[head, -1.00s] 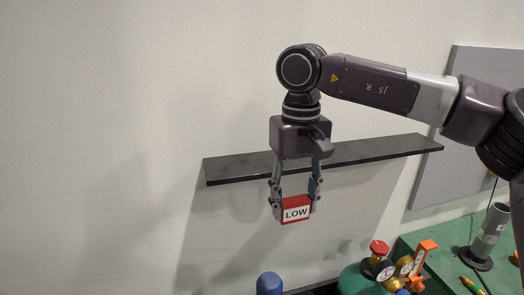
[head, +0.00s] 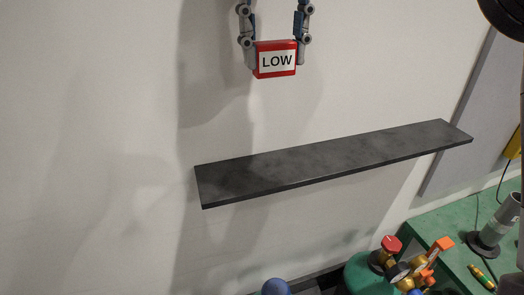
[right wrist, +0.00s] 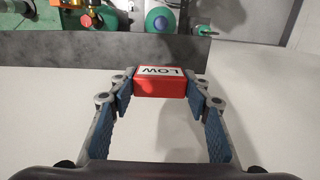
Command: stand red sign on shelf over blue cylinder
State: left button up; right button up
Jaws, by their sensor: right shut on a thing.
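The red sign (head: 275,60) has a white face reading LOW. My right gripper (head: 275,58) is shut on it by its two sides and holds it upright in the air, above the shelf in the head view. The sign also shows in the right wrist view (right wrist: 160,82), between the fingertips (right wrist: 160,84). The dark shelf (head: 330,162) runs along the wall and is bare; it also shows in the right wrist view (right wrist: 60,47). The blue cylinder (head: 276,287) shows only its rounded top at the bottom edge of the head view, below the shelf. My left gripper is out of view.
A green cylinder (head: 365,277) with a red-knobbed brass regulator (head: 390,246) stands right of the blue one. A green bench (head: 452,233) holds a grey stand (head: 494,228) at the right. A grey panel (head: 462,135) is on the wall. The shelf top is free.

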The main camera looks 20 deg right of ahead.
jog(key=shift+s+f, duration=0.25)
jog(key=shift+f, duration=0.15)
jog(key=f+b, duration=0.2)
jog(key=f, duration=0.2)
jog(key=s+f+b, duration=0.1)
jog(key=f+b, duration=0.1)
jog(key=f, duration=0.3)
jog(key=f+b, duration=0.2)
jog(key=f, duration=0.3)
jog(key=shift+s+f, duration=0.35)
jog(key=shift+f, duration=0.1)
notch_tip(320, 180, down, 3)
jog(key=shift+f, duration=0.2)
jog(key=o, duration=0.7)
jog(key=shift+f, duration=0.1)
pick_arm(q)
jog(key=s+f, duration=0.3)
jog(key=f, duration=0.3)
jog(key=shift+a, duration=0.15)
pick_arm(e)
jog(key=o, duration=0.5)
jog(key=shift+c, duration=0.2)
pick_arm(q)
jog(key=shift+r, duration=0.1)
